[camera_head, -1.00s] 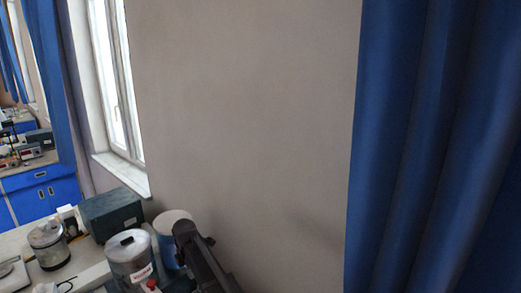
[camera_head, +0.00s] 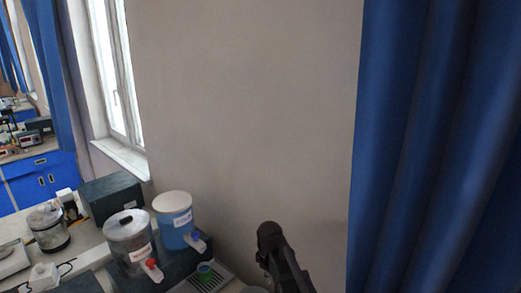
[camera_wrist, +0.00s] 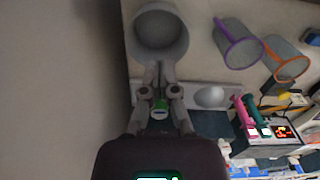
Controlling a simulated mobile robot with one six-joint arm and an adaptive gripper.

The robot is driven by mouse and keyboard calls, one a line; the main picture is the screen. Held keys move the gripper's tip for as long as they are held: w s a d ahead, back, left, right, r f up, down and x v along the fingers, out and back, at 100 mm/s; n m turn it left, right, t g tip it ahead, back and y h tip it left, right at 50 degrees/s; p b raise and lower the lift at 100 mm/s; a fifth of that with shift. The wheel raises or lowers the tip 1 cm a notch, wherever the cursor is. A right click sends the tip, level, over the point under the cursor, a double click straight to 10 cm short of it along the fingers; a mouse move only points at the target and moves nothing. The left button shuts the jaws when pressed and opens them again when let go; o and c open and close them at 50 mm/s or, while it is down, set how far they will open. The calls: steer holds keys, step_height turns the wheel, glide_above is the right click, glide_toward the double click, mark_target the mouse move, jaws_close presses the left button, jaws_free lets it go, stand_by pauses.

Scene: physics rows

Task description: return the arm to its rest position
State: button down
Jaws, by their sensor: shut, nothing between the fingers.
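My gripper (camera_wrist: 159,72) shows in the wrist view with its two fingertips together and nothing between them. A small green and white thing (camera_wrist: 160,110) shows through the gap behind the fingertips; I cannot tell how far below it is. In the head view a dark part of my arm (camera_head: 285,262) rises at the lower middle, in front of the wall. The gripper itself cannot be made out in the head view.
A blue container (camera_head: 174,222) and a clear container with a red tap (camera_head: 130,243) stand on the bench. A grey cup (camera_wrist: 160,35) and a purple-rimmed cup (camera_wrist: 238,43) lie near my fingers. A blue curtain (camera_head: 430,150) hangs right; bare wall (camera_head: 240,120) fills the middle.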

steer(key=s+d+f+m+b, duration=0.3)
steer(key=s+d+m, duration=0.7)
steer(key=d, duration=0.4)
steer(key=shift+s+d+f+m, duration=0.2)
steer(key=shift+f+m, duration=0.15)
steer(key=shift+m, duration=0.35)
